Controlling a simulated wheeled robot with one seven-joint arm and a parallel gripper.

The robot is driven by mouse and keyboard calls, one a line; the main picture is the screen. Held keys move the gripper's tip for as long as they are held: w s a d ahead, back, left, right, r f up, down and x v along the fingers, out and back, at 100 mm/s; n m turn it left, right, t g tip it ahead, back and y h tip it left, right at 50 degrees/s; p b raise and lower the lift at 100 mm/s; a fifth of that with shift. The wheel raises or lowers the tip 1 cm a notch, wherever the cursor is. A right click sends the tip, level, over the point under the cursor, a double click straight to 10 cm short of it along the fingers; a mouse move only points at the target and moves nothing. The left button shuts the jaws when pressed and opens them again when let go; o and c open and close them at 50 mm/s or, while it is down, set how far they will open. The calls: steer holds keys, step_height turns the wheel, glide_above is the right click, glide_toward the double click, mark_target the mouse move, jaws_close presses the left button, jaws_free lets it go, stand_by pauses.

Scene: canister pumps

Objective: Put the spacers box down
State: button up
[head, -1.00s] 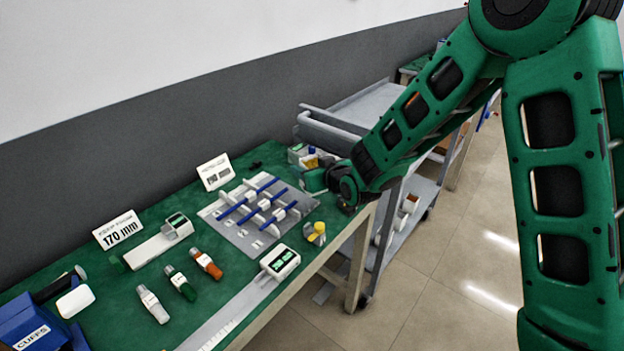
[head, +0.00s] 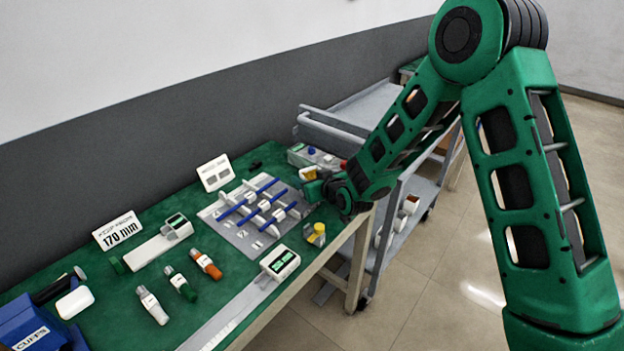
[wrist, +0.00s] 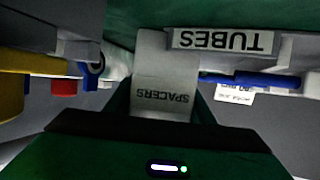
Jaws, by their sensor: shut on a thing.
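The spacers box (wrist: 165,65) is pale grey, with a SPACERS label that reads upside down in the wrist view. My gripper (wrist: 162,105) is shut on it, with a green finger on either side. In the head view my gripper (head: 314,190) is at the far right end of the green table, right beside the grey fixture plate. The box is mostly hidden there by the gripper and wrist. I cannot tell whether its underside touches the table.
A pale TUBES label (wrist: 222,40) lies just beyond the box. The fixture plate (head: 240,237) with blue rods is close on the left. A grey tray (head: 298,155) with coloured parts sits behind the gripper. A yellow-topped pot (head: 316,233) stands near the front edge. A grey cart (head: 345,112) adjoins the table.

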steer(key=o, duration=1.3)
steer(key=shift+c, duration=0.2)
steer(key=v, duration=1.2)
